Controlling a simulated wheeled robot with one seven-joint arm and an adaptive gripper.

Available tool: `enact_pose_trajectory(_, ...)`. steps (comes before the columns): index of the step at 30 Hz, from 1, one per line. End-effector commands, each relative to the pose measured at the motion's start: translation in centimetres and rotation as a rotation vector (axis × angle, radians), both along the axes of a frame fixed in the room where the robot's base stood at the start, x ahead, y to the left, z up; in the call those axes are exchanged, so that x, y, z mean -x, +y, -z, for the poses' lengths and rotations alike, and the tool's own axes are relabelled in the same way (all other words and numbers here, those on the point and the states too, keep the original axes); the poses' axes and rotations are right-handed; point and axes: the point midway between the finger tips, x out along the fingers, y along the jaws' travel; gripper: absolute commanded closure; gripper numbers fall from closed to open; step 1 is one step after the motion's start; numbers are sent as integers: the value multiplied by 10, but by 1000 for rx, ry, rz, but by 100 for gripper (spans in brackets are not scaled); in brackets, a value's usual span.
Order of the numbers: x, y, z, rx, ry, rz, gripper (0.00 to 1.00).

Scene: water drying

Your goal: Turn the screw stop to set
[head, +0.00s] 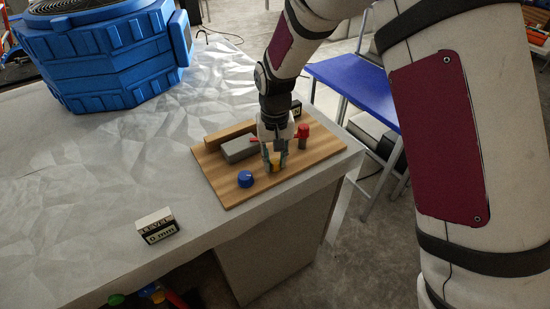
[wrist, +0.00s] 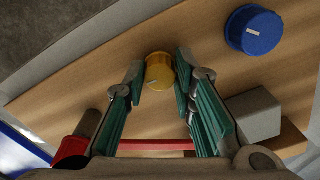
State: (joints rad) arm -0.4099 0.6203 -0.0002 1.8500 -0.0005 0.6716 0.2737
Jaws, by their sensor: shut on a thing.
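The yellow knob (head: 275,163) stands on the wooden board (head: 240,196), near its front edge. The green finger pads also show in the wrist view (wrist: 160,80). No label on the board tells which part is the screw stop.
A blue knob (head: 246,179) stands left of my gripper, a grey block (head: 239,149) behind it and a red knob (head: 303,131) to the right. A card reading "LEVEL 0 mm" (head: 160,235) stands on the table (head: 90,185). A large blue container (head: 105,55) is at the back left.

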Motion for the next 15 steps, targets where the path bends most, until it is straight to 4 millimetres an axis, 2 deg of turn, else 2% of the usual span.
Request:
enact_pose_trajectory(11,0,0,-1,-1,-2,6,100)
enact_pose_trajectory(12,0,0,-1,-1,-2,6,74)
enact_pose_trajectory(15,0,0,0,-1,-1,6,56)
